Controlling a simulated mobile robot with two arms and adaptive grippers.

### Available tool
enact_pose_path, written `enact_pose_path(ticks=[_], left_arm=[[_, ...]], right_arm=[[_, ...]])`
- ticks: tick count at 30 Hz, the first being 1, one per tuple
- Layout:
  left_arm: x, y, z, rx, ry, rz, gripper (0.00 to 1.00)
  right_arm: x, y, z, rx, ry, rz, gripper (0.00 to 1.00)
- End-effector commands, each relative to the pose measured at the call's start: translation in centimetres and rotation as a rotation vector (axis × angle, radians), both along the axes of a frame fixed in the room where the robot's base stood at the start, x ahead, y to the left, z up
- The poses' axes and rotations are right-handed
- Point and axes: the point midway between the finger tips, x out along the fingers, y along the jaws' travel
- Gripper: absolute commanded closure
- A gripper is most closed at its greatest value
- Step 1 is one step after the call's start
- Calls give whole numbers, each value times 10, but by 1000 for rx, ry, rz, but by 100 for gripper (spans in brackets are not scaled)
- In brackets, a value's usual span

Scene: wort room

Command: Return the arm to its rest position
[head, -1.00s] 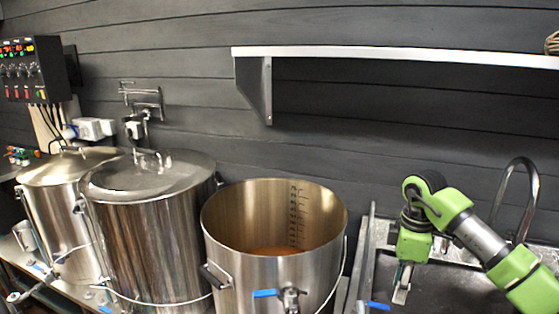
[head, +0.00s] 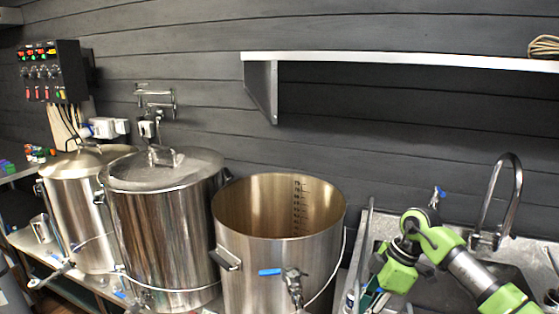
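My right arm, green and grey, comes in from the lower right over the sink area. Its gripper (head: 376,301) hangs low at the bottom edge, just right of the open steel pot (head: 279,250) and apart from it as seen here. The fingers are small and partly cut off or hidden, so I cannot tell whether they are open or shut, or whether they hold anything. My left arm and gripper are not in view.
Two lidded steel kettles (head: 163,235) (head: 84,215) stand left of the open pot. Taps with blue handles (head: 270,272) stick out in front. A curved faucet (head: 517,190) rises behind my arm at the sink (head: 440,290). A steel shelf (head: 400,62) and a control box (head: 52,72) are on the wall.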

Motion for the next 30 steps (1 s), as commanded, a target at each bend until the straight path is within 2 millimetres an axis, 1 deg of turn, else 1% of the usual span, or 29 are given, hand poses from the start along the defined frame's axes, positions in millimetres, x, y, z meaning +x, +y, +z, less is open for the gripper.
enact_pose_path(ticks=[1,2,5,6,9,11,12,13,14,16,17,18,20,21,23,24,26,27,29,30], left_arm=[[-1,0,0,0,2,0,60],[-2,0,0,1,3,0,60],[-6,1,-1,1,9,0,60],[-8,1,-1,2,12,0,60],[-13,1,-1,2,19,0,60],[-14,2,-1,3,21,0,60],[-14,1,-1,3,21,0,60],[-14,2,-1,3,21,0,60],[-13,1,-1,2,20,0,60],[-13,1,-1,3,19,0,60],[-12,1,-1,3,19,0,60],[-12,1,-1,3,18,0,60],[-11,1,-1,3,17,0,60],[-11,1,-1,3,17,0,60],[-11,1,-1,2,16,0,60],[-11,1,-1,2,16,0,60],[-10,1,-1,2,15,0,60],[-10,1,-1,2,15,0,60],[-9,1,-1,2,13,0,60],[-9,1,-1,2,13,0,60]], right_arm=[[-3,17,-12,70,2,27,72],[-3,27,-17,115,-4,43,72],[-6,67,-35,306,-38,88,72],[-6,84,-44,398,-61,96,72],[-3,124,-62,641,-153,60,72],[4,140,-76,774,-229,-11,72],[10,145,-88,846,-288,-81,72],[15,145,-99,888,-333,-145,72],[19,142,-114,916,-379,-219,72],[25,125,-157,927,-476,-416,72],[24,114,-179,908,-508,-497,72],[21,100,-205,873,-539,-587,72],[10,80,-243,805,-563,-705,72],[-1,67,-269,754,-570,-773,72],[-21,49,-306,670,-566,-861,72],[-37,37,-330,613,-558,-910,72],[-64,22,-364,526,-536,-978,72],[-84,12,-386,466,-517,-1016,72],[-116,0,-416,381,-482,-1066,72],[-139,-8,-435,323,-453,-1094,72]])
